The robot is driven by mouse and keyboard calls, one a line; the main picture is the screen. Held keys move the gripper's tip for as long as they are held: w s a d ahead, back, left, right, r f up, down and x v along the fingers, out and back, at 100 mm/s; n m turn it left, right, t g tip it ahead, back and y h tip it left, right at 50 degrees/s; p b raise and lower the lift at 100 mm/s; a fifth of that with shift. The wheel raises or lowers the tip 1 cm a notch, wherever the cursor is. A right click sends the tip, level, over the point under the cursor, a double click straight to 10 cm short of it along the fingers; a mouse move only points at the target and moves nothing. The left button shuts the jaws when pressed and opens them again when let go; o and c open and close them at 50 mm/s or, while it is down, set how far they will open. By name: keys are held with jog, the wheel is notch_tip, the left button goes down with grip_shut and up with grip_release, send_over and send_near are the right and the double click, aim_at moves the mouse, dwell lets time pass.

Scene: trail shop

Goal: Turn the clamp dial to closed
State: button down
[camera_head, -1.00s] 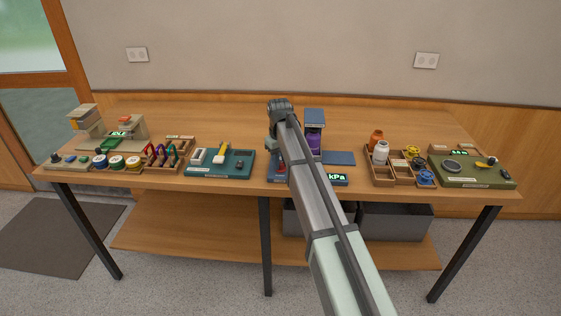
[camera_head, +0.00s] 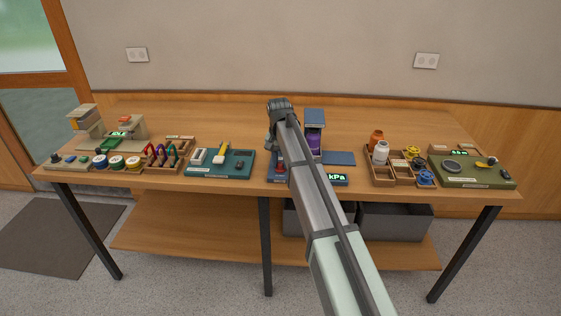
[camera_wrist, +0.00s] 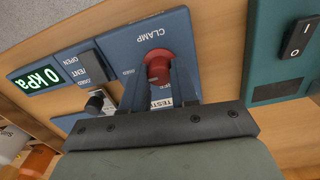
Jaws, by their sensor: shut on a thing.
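The clamp dial (camera_wrist: 158,66) is a red round knob on a blue panel marked CLAMP (camera_wrist: 148,35) in the wrist view. The words beside it are partly hidden by my fingers. My gripper (camera_wrist: 158,82) is shut on the dial, one finger on each side of it. In the head view my arm covers most of the blue tester (camera_head: 278,172), and the fingertips are hidden. A purple bottle (camera_head: 315,141) stands in the tester.
A display (camera_wrist: 40,77) reads 0 kPa, beside a vent switch (camera_wrist: 85,66) and a black knob (camera_wrist: 94,104). A teal unit with a rocker switch (camera_wrist: 299,37) lies close on the right in the wrist view. A tray of bottles and coloured parts (camera_head: 393,183) stands right of the tester in the head view.

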aim_at(279, 163)
dwell(0.4)
jog(key=c, duration=0.9)
grip_release()
jog(key=shift+o, duration=0.2)
jog(key=shift+r, duration=0.1)
notch_tip(279, 163, up, 14)
jog(key=shift+a, duration=0.2)
